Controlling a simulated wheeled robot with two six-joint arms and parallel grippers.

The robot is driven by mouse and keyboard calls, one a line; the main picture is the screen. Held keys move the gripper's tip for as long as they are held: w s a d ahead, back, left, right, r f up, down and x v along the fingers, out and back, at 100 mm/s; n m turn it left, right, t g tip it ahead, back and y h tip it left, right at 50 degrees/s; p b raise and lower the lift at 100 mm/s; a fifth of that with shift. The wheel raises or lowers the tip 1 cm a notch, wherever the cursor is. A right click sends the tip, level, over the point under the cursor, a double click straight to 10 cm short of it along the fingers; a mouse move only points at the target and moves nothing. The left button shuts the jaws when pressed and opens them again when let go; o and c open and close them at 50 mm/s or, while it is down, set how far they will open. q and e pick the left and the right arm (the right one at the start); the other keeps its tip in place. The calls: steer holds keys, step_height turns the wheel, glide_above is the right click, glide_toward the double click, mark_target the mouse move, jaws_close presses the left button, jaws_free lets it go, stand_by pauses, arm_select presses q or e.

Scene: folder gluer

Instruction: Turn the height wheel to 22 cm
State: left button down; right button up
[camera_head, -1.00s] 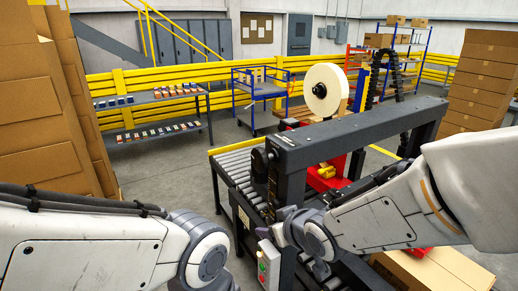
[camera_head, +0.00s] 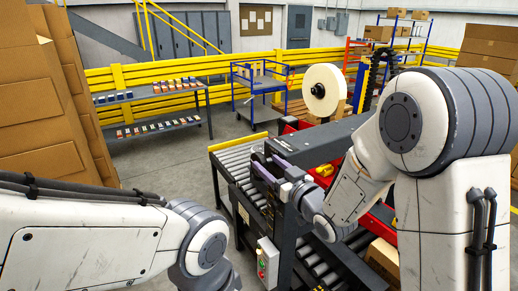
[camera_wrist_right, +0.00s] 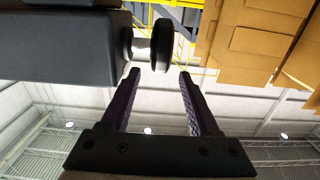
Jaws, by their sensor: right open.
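The height wheel is a dark round handwheel on a short light shaft. In the right wrist view the wheel (camera_wrist_right: 162,45) is seen nearly edge-on, at the side of a dark machine beam (camera_wrist_right: 60,45). My right gripper (camera_wrist_right: 157,73) is open, its two dark fingers pointing at the wheel. The wheel appears just beyond the fingertips and between them, with no visible contact. In the head view my right gripper (camera_head: 268,159) is at the near left end of the crossbeam, largely covering the wheel. No height scale is readable. My left arm is at lower left, its gripper out of view.
A roller conveyor (camera_head: 232,158) runs under the crossbeam (camera_head: 318,142). A control box (camera_head: 267,262) with buttons is below my right gripper. A white tape roll (camera_head: 322,90) stands above the machine. Stacked cartons (camera_head: 40,110) stand at the left.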

mark_target(262, 159)
steer(key=p+x, duration=0.1)
steer(key=x, duration=0.3)
steer(key=shift+w+a+r+p, duration=0.1)
steer(key=shift+p, duration=0.25)
steer(key=shift+w+a, duration=0.25)
steer(key=shift+w, duration=0.3)
jaws_close()
steer(key=shift+f, duration=0.2)
